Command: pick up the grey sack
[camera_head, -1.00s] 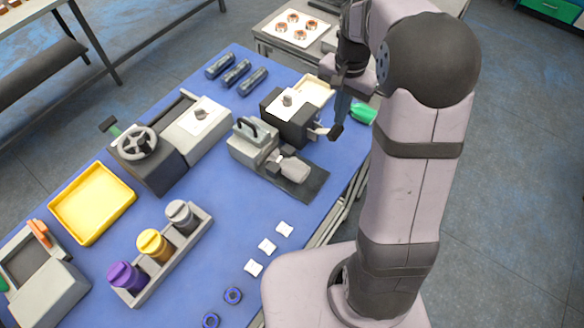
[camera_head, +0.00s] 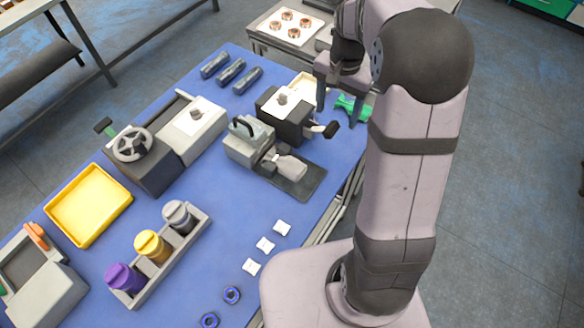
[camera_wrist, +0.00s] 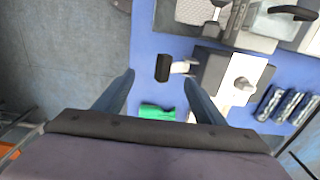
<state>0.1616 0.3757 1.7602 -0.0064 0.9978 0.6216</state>
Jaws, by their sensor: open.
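A pale grey, bag-like thing (camera_head: 291,166), which I take for the grey sack, lies at the dark pad beside a grey machine. In the wrist view a pale grey shape (camera_wrist: 195,11) at the top edge looks like the same thing, partly cut off. My gripper (camera_head: 338,101) hangs over the far right edge of the blue table, beyond the sack and apart from it. In the wrist view my gripper (camera_wrist: 159,80) has its two fingers spread, with nothing held between them. A green object (camera_wrist: 158,112) lies below, between the fingers in that view.
A dark press with a black-handled lever (camera_head: 290,118) stands between my gripper and the grey machine (camera_head: 245,146). Small white packets (camera_head: 265,244) lie near the front edge. A yellow tray (camera_head: 88,204) and a rack of canisters (camera_head: 165,250) stand left.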

